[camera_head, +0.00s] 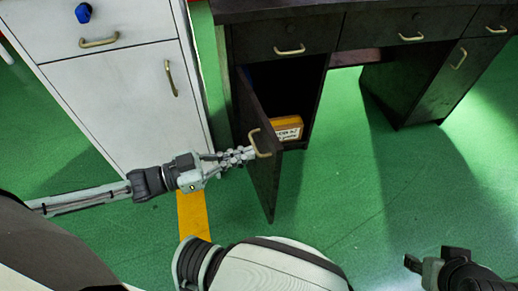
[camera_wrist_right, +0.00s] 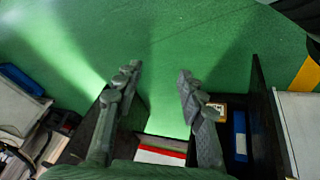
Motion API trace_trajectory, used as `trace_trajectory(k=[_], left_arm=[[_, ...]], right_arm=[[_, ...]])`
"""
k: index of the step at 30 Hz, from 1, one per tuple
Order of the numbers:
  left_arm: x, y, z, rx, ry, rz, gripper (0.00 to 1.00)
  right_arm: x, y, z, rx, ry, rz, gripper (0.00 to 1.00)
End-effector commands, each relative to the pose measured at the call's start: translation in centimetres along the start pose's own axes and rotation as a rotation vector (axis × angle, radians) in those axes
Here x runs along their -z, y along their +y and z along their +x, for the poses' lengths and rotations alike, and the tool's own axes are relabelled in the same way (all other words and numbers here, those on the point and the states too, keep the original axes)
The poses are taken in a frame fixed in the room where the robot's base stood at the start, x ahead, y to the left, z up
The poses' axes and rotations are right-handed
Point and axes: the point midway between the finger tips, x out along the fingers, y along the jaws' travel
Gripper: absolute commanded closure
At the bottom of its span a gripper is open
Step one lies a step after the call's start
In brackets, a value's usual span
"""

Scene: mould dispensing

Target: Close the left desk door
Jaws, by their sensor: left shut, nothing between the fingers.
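The left desk door (camera_head: 257,160) is dark and stands open, swung out from the left compartment of the dark desk (camera_head: 270,15). A pale curved handle (camera_head: 262,143) is on its face. My left gripper (camera_head: 248,154) is shut and empty, its fingertips at the handle on the door's outer, left side. I cannot tell whether they touch it. My right gripper (camera_head: 411,263) is low at the right, away from the door. In the right wrist view its two fingers (camera_wrist_right: 159,72) are spread apart with nothing between them.
A white cabinet (camera_head: 120,100) stands left of the desk, close to my left arm. A yellow box (camera_head: 287,129) lies inside the open compartment. The right desk door (camera_head: 440,85) is shut. Green floor (camera_head: 370,190) is clear right of the open door.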

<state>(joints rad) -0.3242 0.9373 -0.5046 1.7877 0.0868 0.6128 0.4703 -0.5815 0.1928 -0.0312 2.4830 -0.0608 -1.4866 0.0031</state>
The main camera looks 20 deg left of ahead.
Motion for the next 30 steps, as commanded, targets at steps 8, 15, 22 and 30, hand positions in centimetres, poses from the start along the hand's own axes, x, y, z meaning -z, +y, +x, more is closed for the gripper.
trace_trajectory(k=[8, 15, 22, 30], left_arm=[[0.0, 0.0, 3.6, 0.001, 0.001, 0.001, 1.0], [0.0, 0.0, 4.1, 0.001, -0.001, 0.0, 1.0], [0.0, 0.0, 4.1, 0.002, 0.0, 0.0, 1.0], [0.2, 0.1, 5.6, 0.05, 0.003, -0.004, 1.0]], right_arm=[[1.1, -0.5, 0.1, 0.011, 0.048, -0.003, 0.6], [1.3, -0.6, 0.1, 0.012, 0.055, -0.003, 0.6], [1.3, -0.6, 0.1, 0.012, 0.055, -0.003, 0.6], [-1.2, 0.7, -0.3, -0.012, -0.058, 0.006, 0.6]])
